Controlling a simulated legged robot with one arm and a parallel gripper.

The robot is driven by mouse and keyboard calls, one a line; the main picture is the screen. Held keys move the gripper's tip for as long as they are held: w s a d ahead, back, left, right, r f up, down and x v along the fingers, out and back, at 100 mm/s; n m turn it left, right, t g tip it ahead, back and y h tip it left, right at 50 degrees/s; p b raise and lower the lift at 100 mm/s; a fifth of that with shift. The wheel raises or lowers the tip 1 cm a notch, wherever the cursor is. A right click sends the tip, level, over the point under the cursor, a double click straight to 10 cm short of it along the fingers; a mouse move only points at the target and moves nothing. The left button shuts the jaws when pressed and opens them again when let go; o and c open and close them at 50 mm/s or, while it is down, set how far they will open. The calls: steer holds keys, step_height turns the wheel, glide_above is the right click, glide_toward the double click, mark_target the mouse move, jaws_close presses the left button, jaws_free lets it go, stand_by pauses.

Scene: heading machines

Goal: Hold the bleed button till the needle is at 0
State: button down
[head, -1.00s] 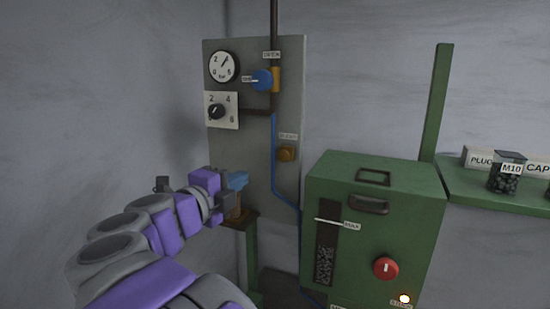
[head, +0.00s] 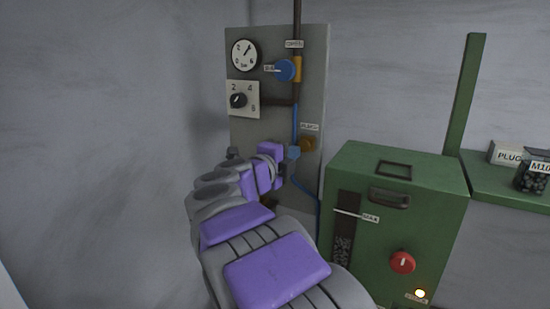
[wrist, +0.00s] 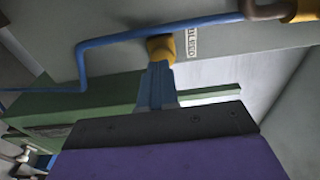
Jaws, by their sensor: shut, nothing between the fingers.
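The brass bleed button (head: 308,144) sits low on the grey panel (head: 265,120), under a small label. In the wrist view the button (wrist: 161,48) is straight ahead of my fingertips. My gripper (head: 293,153) is shut and empty, its blue fingers together just left of the button in the head view. In the wrist view the fingertips (wrist: 159,68) overlap the button's edge; I cannot tell whether they touch or press it. The round gauge (head: 244,55) is at the panel's top left. Its needle points up and right, well away from 0.
A black knob (head: 239,101) on a white dial plate and a blue valve knob (head: 286,70) are above on the panel. A blue hose (wrist: 110,48) runs beside the button. A green machine (head: 400,210) with a red knob stands to the right.

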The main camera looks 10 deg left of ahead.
mark_target(302, 145)
steer(key=shift+x, duration=1.25)
steer(key=shift+a, duration=0.3)
steer(key=shift+w+d+r+p, duration=0.15)
steer(key=shift+w+d+p, duration=0.3)
steer(key=shift+w, duration=0.15)
steer(key=shift+d+r, duration=0.1)
steer(key=shift+d, duration=0.1)
